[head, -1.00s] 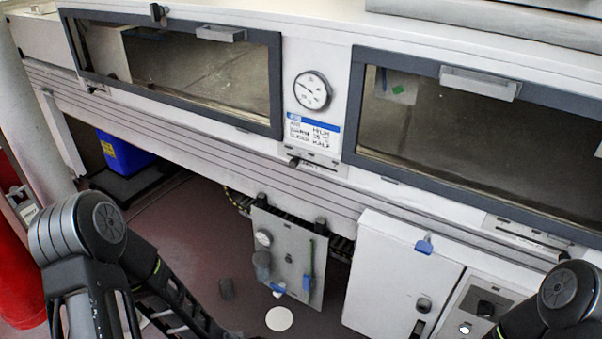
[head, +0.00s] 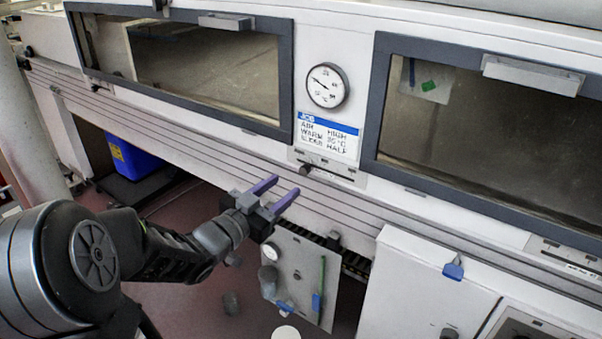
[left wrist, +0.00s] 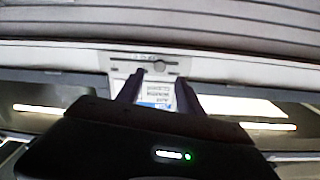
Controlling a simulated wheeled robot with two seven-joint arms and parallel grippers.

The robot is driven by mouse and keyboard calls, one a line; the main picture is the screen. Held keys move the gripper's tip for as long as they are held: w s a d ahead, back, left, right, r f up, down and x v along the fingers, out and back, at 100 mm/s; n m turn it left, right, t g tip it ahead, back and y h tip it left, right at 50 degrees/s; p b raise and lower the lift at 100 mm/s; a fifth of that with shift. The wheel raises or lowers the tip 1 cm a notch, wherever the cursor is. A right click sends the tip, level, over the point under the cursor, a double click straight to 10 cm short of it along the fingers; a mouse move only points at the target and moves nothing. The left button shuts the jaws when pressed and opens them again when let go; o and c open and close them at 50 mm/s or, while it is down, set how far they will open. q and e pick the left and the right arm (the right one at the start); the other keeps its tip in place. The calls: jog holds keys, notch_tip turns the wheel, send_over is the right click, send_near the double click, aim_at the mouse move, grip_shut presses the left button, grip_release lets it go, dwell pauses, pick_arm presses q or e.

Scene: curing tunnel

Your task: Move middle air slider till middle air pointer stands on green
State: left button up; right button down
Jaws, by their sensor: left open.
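The middle air slider (head: 305,169) is a small dark knob near the left of a pale strip (head: 345,175) on the front panel, under the blue-and-white label. The strip also shows, upside down, in the left wrist view (left wrist: 115,62), with the dark knob (left wrist: 159,62) in its slot. The air pointer and any green mark on the strip are too small to tell. My left gripper (head: 275,193) is open, its two purple fingers pointing at the panel, below and left of the knob and apart from it. In the left wrist view its fingers (left wrist: 160,82) frame the label. My right gripper is not in view.
A round gauge (head: 327,86) sits above the label (head: 328,135), between two dark-framed windows. A grey hanging panel (head: 305,262) and a white cabinet (head: 425,290) stand below. A blue box (head: 132,158) is under the left side.

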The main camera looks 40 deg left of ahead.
aim_at(302, 171)
pick_arm(q)
jog(key=w, duration=0.7)
jog(key=shift+w, duration=0.4)
grip_shut()
dwell(1.2)
